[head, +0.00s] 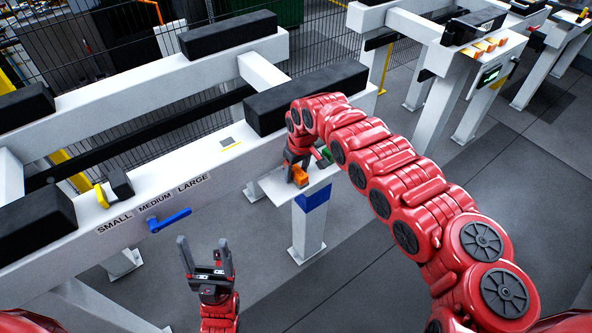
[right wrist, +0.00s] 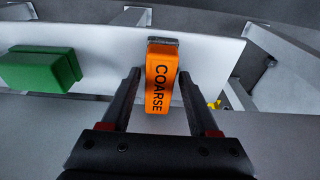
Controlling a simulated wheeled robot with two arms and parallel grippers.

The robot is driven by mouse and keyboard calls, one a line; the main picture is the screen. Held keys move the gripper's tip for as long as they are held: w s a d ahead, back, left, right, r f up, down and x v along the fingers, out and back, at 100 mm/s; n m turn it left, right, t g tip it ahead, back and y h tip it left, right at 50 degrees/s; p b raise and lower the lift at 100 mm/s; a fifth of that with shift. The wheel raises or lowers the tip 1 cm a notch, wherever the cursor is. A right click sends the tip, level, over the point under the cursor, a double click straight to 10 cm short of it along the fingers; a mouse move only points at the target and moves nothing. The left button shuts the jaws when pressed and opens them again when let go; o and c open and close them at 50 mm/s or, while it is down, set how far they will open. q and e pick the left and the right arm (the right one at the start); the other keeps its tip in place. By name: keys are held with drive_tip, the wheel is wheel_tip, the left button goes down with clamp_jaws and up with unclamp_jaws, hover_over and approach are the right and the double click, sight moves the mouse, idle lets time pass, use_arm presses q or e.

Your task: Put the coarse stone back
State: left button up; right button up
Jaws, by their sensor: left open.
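The orange coarse stone (head: 300,177), with a grey end, is at the small white stand (head: 318,182). In the right wrist view its label COARSE reads clearly on the orange stone (right wrist: 162,82). My right gripper (right wrist: 159,76) is open, with one finger on each side of the stone and a visible gap on both sides. In the head view my right gripper (head: 300,158) is right at the stone and partly hides it. My left gripper (head: 205,245) is open and empty, in front of the white beam.
A green block (right wrist: 40,70) sits beside the stone on the white stand (right wrist: 105,45). The white beam (head: 150,185) carries SMALL, MEDIUM and LARGE labels, a blue handle (head: 169,220), a dark cube (head: 121,184) and black pads. Open grey floor lies at right.

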sight(299, 173)
drive_tip(key=shift+o, duration=0.4)
drive_tip(key=shift+a, duration=0.1)
wheel_tip(299, 173, up, 12)
drive_tip(key=s+d+b, duration=0.1)
drive_tip(key=b, duration=0.2)
drive_tip(key=shift+s+b, duration=0.2)
drive_tip(key=shift+b, duration=0.2)
